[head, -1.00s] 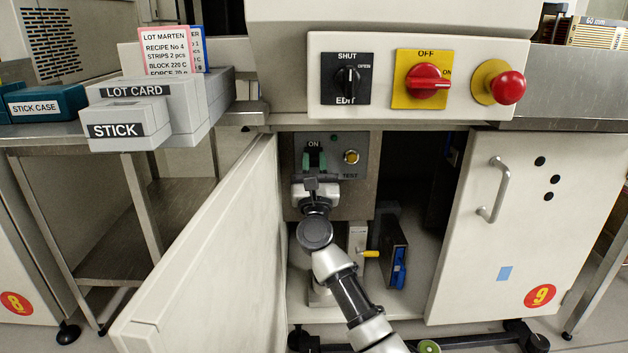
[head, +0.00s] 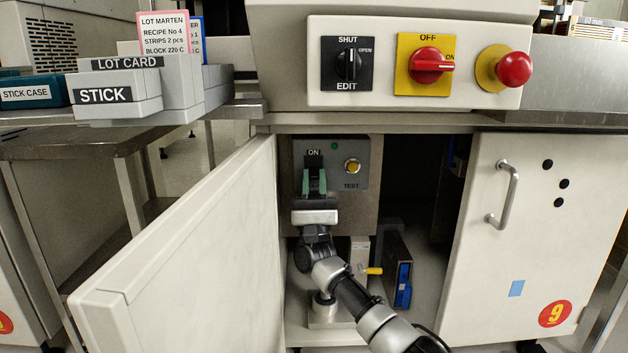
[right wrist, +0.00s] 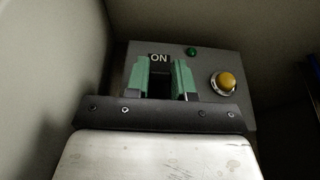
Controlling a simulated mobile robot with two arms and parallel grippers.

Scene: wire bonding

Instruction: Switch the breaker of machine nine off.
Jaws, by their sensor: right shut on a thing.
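The breaker box (head: 358,150) is a grey panel inside the open cabinet of the machine marked 9. It has a black breaker (right wrist: 160,84) with the word ON showing above it, a green lamp (right wrist: 191,51) and a yellow TEST button (right wrist: 227,80). My right gripper (head: 314,182) is at the breaker, its green fingers on either side of the black lever and shut on it. In the right wrist view the fingers (right wrist: 162,78) flank the dark lever, just under the ON label. The lever's exact tilt is hard to tell. My left gripper is not in view.
The left cabinet door (head: 190,235) stands open close to my arm. The right door (head: 525,230) carries the 9 label. Above are a yellow-backed red OFF/ON switch (head: 427,66), a SHUT/EDIT knob (head: 348,65) and a red emergency button (head: 513,68). A yellow-handled part (head: 373,270) stands below.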

